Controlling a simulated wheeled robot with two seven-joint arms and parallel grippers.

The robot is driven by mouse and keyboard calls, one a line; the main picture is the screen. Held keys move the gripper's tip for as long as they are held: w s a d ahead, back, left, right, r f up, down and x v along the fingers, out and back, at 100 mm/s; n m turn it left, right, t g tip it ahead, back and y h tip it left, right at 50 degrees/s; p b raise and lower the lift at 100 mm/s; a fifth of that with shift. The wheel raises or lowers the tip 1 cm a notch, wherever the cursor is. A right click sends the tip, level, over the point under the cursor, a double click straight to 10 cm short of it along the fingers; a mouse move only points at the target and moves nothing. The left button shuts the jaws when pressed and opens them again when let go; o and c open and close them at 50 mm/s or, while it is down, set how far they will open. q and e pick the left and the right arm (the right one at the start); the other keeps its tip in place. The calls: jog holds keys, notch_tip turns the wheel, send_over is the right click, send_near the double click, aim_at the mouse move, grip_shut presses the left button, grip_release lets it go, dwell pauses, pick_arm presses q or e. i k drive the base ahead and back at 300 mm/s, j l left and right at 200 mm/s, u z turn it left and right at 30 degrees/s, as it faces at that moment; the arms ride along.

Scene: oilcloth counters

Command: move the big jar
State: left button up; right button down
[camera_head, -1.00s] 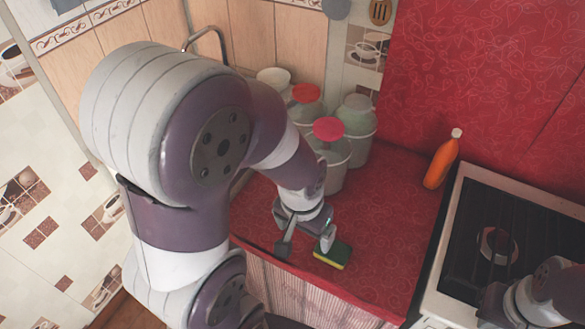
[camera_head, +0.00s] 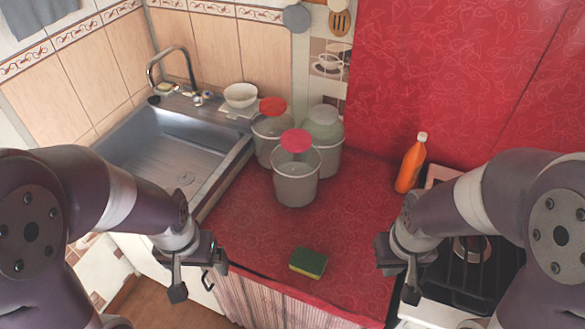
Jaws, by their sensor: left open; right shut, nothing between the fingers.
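Three large jars stand close together at the back left of the red counter. The front jar (camera_head: 296,186) is translucent, with a pinkish-red lid. Behind it on the left is a jar (camera_head: 265,150) with an orange-red lid. Behind on the right is a wide jar (camera_head: 329,158) with a pale grey-green lid, partly hidden by the front jar. I cannot tell which one is meant by the big jar. My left gripper (camera_head: 193,284) is open and empty at the counter's left front. My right gripper (camera_head: 402,284) is shut and empty by the stove. Both are apart from the jars.
A yellow-green sponge (camera_head: 308,262) lies near the front edge of the counter (camera_head: 340,215). An orange bottle (camera_head: 411,164) stands at the right by the stove (camera_head: 470,270). The sink (camera_head: 150,150) is left of the jars, with a white bowl (camera_head: 240,95) behind. The counter's middle is clear.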

aim_at(295, 177)
jog(key=i+j, duration=0.15)
jog(key=j, duration=0.4)
jog(key=i+j+z, duration=0.15)
jog(key=j, duration=0.4)
jog(key=i+j, duration=0.1)
jog(key=j, duration=0.45)
jog(key=i+j+z, duration=0.1)
jog(key=j, duration=0.45)
jog(key=i+j, duration=0.1)
jog(key=j, duration=0.5)
jog(key=z, duration=0.05)
